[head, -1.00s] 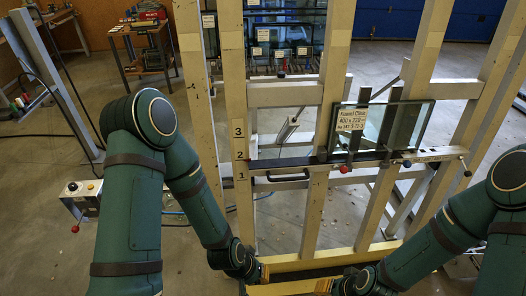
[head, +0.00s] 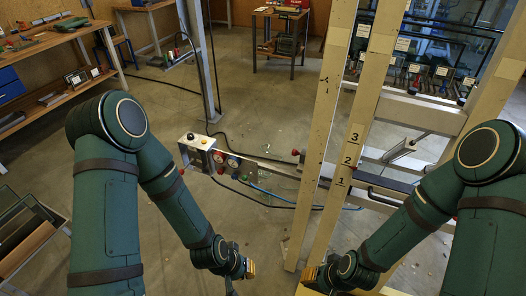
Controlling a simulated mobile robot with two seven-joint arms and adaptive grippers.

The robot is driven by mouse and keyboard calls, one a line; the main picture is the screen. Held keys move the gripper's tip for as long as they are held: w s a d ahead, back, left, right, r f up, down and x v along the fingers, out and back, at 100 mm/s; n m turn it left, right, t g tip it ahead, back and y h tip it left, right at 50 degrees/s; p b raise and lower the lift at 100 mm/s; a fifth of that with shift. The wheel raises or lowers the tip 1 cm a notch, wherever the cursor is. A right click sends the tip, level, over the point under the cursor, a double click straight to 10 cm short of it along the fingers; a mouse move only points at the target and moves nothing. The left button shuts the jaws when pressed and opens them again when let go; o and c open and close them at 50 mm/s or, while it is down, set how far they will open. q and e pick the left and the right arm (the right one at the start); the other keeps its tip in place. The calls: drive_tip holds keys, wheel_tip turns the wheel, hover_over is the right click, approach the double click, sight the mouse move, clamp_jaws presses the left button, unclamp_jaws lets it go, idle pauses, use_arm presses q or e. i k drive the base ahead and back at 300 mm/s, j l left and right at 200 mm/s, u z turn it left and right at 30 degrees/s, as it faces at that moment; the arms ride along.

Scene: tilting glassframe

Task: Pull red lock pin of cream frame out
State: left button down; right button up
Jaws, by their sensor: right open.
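The cream frame (head: 329,125) stands at the right, its upright posts running from top to bottom, with the numbers 1, 2 and 3 on one post. A small red part (head: 299,155) shows at the left edge of its outer post; I cannot tell whether it is the lock pin. My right gripper (head: 309,274) is low at the foot of the posts, open, with nothing visible in it. My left gripper (head: 249,268) hangs to its left, apart from the frame; its fingers are too small and dark to read. Neither gripper touches the red part.
A control box (head: 197,142) with a red knob (head: 182,171) beneath stands left of the frame, with cables on the floor. A workbench (head: 50,50) is at the far left and a small table (head: 277,22) at the back. Open floor lies between the box and my grippers.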

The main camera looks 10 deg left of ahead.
sight(295, 152)
drive_tip(key=i+j, duration=0.6)
drive_tip(key=j, duration=0.15)
drive_tip(key=i+j, duration=0.65)
drive_tip(key=i+u, duration=0.1)
drive_tip(key=i, duration=0.6)
